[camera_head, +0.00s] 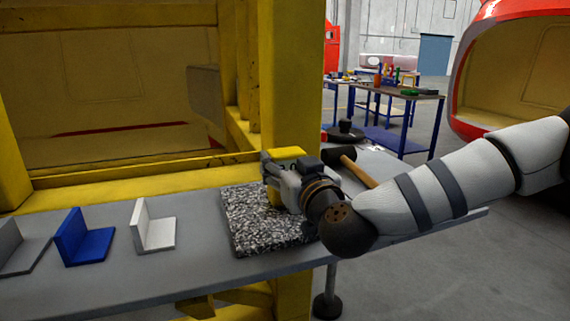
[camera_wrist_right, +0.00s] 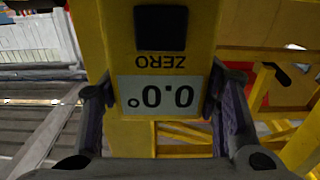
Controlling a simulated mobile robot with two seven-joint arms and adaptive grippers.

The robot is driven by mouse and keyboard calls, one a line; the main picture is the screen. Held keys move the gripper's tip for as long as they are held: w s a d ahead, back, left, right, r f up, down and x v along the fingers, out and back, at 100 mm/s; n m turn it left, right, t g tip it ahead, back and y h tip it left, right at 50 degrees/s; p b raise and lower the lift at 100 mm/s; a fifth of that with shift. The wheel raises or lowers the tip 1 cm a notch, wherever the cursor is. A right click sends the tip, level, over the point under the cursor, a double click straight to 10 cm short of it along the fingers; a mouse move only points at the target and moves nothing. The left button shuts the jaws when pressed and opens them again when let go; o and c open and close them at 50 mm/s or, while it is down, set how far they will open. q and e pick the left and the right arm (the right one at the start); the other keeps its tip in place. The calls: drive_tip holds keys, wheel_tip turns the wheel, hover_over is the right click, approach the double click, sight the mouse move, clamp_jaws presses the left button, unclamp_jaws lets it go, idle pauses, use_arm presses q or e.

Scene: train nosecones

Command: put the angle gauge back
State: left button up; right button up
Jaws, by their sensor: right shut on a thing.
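The angle gauge (camera_wrist_right: 155,60) is a yellow box with a dark button, the word ZERO and a display reading 0.0°, upside down in the right wrist view. My right gripper (camera_wrist_right: 157,115) is shut on it, with one finger on each side. In the head view the yellow gauge (camera_head: 287,153) shows at the tip of my right gripper (camera_head: 280,172), over the speckled granite plate (camera_head: 250,225). I cannot tell whether the gauge touches the plate. My left gripper is not in view.
A grey bench (camera_head: 180,270) runs across the front. On it stand a grey bracket (camera_head: 20,245), a blue bracket (camera_head: 82,240) and a white bracket (camera_head: 152,228). A dark-headed mallet (camera_head: 345,160) lies behind my right arm. A yellow frame post (camera_head: 290,80) rises behind the bench.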

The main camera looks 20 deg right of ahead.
drive_tip(key=shift+r, duration=0.35)
drive_tip(key=shift+f, duration=0.6)
drive_tip(key=o, duration=1.5)
